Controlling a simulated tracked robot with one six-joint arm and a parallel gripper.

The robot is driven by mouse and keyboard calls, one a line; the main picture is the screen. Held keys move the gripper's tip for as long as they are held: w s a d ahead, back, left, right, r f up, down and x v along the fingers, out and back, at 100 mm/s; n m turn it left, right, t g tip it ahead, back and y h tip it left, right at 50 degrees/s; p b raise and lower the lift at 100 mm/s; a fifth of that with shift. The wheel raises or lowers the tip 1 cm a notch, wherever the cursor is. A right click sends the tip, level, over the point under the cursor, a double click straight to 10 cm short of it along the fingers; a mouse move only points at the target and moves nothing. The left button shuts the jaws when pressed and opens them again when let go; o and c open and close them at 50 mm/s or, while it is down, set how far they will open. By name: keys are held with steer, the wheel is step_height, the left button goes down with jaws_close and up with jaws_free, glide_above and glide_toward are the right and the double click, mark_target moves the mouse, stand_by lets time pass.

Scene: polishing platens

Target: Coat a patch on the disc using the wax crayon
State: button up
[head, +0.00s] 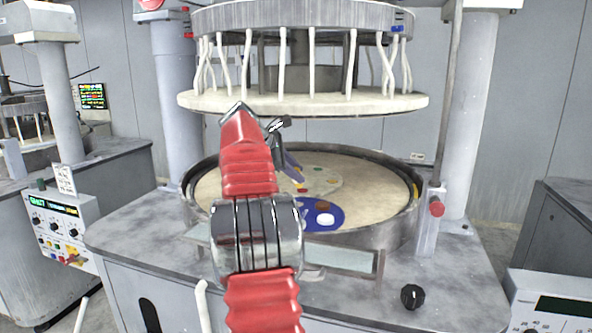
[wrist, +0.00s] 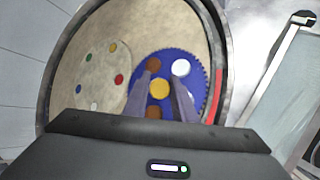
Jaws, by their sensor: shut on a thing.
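My gripper (wrist: 162,92) is low over the round platen, its two grey fingers around a round yellow end, which appears to be the wax crayon (wrist: 160,88) seen end-on. In the head view my gripper (head: 295,168) is partly behind my red arm, and I cannot make out the crayon there. A blue toothed disc (wrist: 196,88) lies below the fingertips, with white and brown round pieces on it; it also shows in the head view (head: 337,213). A pale disc (wrist: 100,70) with several coloured dots lies beside it. I cannot tell whether the crayon touches the blue disc.
The beige lower platen (head: 385,190) sits inside a raised metal rim (head: 412,222). A post with a red knob (head: 436,208) stands at the right. A black knob (head: 412,296) is on the front deck.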

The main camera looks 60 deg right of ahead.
mark_target(296, 184)
steer(key=shift+f, duration=2.1)
